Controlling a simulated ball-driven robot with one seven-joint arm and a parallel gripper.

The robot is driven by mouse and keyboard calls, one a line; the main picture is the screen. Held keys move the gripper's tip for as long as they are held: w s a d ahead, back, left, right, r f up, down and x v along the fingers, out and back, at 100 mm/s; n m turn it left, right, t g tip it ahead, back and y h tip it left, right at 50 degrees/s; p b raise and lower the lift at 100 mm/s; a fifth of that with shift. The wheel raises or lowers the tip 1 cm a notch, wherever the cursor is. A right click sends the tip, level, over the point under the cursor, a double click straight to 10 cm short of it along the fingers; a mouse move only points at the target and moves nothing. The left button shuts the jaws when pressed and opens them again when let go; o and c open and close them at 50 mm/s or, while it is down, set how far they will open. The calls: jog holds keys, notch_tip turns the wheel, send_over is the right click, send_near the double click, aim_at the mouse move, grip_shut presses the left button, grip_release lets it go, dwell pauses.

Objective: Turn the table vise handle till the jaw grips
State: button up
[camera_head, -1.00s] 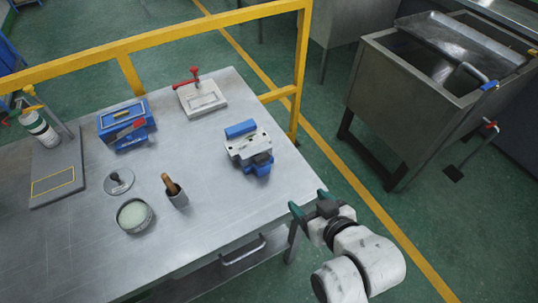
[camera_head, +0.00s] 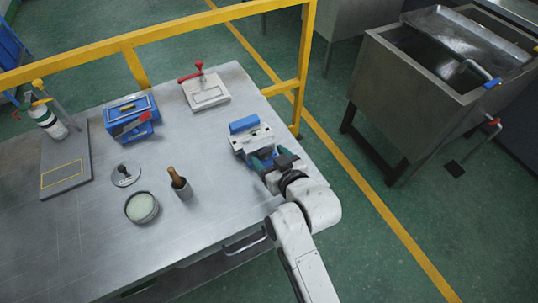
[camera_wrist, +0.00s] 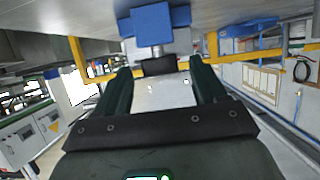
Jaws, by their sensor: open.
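The table vise (camera_head: 250,138) stands near the table's right edge, with a blue block (camera_head: 243,124) at its back and a pale metal top. My gripper (camera_head: 262,161) is at its front end, with green fingers spread. In the wrist view, the vise's blue part (camera_wrist: 153,24) is at the top, with a silver screw (camera_wrist: 156,50) running to a dark end piece (camera_wrist: 158,66). That end piece lies between the tips of my open gripper (camera_wrist: 160,68), and I cannot tell whether they touch it. The handle is hidden in the head view.
The metal table (camera_head: 85,240) also carries a white plate with a red clamp (camera_head: 207,92), a blue box (camera_head: 128,108), a round dish (camera_head: 141,207) and a cup with a wooden-handled tool (camera_head: 182,187). A yellow rail (camera_head: 130,64) runs behind it.

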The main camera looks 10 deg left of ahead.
jog(key=shift+w+a+f, duration=0.1)
jog(key=shift+w+a, duration=0.1)
jog(key=shift+w, duration=0.1)
jog(key=c, duration=1.1)
jog(key=shift+o, duration=0.2)
